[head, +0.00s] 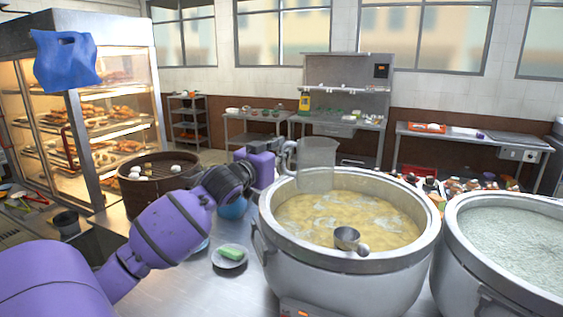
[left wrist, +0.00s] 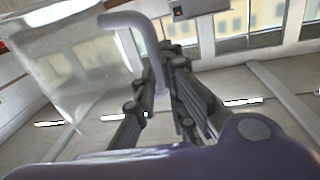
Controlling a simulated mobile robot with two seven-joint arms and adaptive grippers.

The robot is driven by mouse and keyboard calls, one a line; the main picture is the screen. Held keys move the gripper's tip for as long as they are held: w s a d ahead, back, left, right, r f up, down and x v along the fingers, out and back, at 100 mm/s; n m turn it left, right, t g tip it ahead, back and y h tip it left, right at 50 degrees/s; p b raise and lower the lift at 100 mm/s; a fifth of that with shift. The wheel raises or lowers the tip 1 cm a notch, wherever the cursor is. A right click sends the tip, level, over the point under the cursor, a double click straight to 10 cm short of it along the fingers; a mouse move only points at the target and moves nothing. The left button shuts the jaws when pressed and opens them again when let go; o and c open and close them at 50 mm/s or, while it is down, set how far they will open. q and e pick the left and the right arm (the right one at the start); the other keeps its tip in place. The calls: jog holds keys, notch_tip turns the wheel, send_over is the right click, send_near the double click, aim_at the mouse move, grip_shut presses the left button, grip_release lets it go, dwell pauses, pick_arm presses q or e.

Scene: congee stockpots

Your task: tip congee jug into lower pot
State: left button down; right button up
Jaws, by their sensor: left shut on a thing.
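My left gripper (head: 278,163) is shut on the handle of a clear jug (head: 316,165). It holds the jug roughly upright over the back left rim of a big metal pot (head: 340,282) of yellowish congee. In the left wrist view the fingers (left wrist: 155,100) close around the jug's handle (left wrist: 148,35), with the see-through jug body (left wrist: 80,70) at left. I cannot tell whether the jug holds anything. A second pot (head: 452,240) with paler, greyish congee stands at right, cut by the frame edge. My right gripper is out of view.
A metal ladle (head: 347,238) sits in the yellowish congee near the front rim. A plate (head: 230,257) with a green item lies left of that pot. A dark round steamer (head: 140,190) and a lit food cabinet (head: 90,130) stand further left. Work tables (head: 470,139) line the back wall.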

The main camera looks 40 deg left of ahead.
pick_arm(q)
jog(key=shift+r, duration=0.35)
